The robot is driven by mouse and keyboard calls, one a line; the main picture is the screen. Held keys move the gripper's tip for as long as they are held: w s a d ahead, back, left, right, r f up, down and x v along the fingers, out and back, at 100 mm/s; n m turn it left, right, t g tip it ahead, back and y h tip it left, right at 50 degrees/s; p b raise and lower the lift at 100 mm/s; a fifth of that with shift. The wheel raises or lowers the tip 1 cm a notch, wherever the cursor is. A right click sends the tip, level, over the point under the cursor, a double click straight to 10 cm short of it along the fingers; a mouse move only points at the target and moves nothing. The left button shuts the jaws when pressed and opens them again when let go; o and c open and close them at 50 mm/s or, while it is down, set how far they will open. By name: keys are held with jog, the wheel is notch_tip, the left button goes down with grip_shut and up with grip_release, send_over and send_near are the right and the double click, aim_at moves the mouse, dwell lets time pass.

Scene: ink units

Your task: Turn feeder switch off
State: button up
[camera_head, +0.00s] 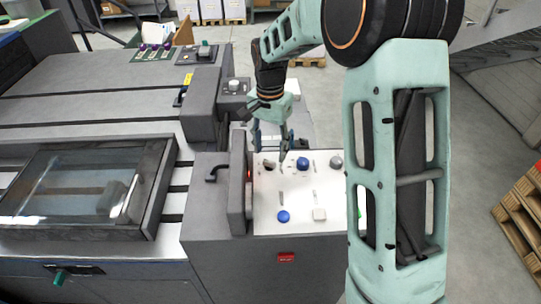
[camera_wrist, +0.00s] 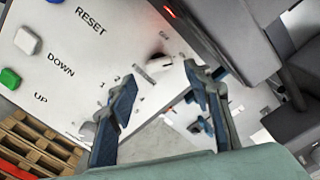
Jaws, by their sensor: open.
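The white control panel (camera_head: 262,215) sits on a grey machine console. In the wrist view a rotary switch (camera_wrist: 159,64) with a white handle and dark base appears between my fingertips; its label is too small to read. It seems to be the dark knob (camera_head: 269,163) at the panel's upper left in the head view. I cannot tell for certain that it is the feeder switch. My gripper (camera_head: 271,146) is above the panel's far left part, fingers pointing down. In the wrist view my gripper (camera_wrist: 160,80) is open and empty, its fingers apart from the switch.
The panel also has a blue knob (camera_head: 303,163), a grey knob (camera_head: 336,162), a blue button (camera_head: 283,216) and a white button (camera_head: 319,214). A raised grey cover (camera_head: 237,185) stands along the panel's left edge. My arm hides the panel's right side.

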aim_at(269, 160)
jog(key=shift+f, duration=1.8)
jog(key=c, duration=1.1)
jog(key=shift+c, duration=0.2)
jog(key=shift+n, duration=0.4)
jog(key=n, duration=0.5)
jog(key=shift+w+a, duration=0.1)
jog(key=n, duration=0.6)
jog(key=shift+a+r, duration=0.1)
